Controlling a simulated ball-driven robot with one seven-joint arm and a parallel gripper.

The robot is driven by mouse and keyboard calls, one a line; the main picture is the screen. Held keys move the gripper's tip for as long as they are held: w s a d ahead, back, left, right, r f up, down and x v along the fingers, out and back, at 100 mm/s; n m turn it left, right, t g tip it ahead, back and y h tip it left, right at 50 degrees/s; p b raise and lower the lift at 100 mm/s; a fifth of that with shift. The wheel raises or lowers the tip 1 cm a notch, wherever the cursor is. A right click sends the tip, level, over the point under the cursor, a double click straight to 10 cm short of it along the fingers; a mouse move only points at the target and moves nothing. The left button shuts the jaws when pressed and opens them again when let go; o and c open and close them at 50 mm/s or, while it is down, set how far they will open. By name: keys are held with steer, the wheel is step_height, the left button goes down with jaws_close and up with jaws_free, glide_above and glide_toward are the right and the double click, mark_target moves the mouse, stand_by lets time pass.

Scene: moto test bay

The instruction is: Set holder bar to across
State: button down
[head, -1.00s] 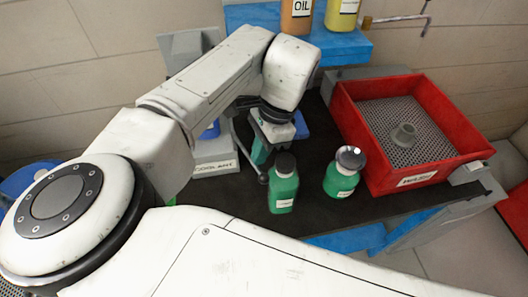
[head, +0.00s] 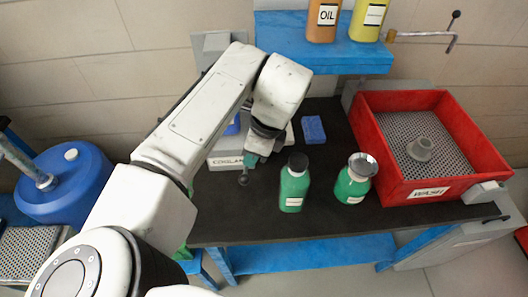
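A short bar with a dark ball end (head: 243,180) shows just below my gripper (head: 252,160), in front of the grey holder labelled COOLANT (head: 227,162). It may be the holder bar; I cannot tell its setting for sure. My gripper points down over the back left of the dark bench, close to this bar. Its fingers are small and partly hidden by the wrist, so I cannot tell whether they are open or whether they touch the bar.
A green bottle with a black cap (head: 294,183) and one with a silver cap (head: 354,180) stand right of my gripper. A red WASH tray (head: 440,186) is at the right. A blue block (head: 313,130) lies behind. A blue drum (head: 75,188) stands left.

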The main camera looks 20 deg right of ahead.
steer(key=w+a+m+t+h+b, duration=0.1)
steer(key=w+a+m, duration=0.6)
steer(key=w, duration=0.3)
steer(key=shift+w+m+h, duration=0.4)
stand_by(0.4)
steer(key=shift+d, duration=0.1)
stand_by(0.4)
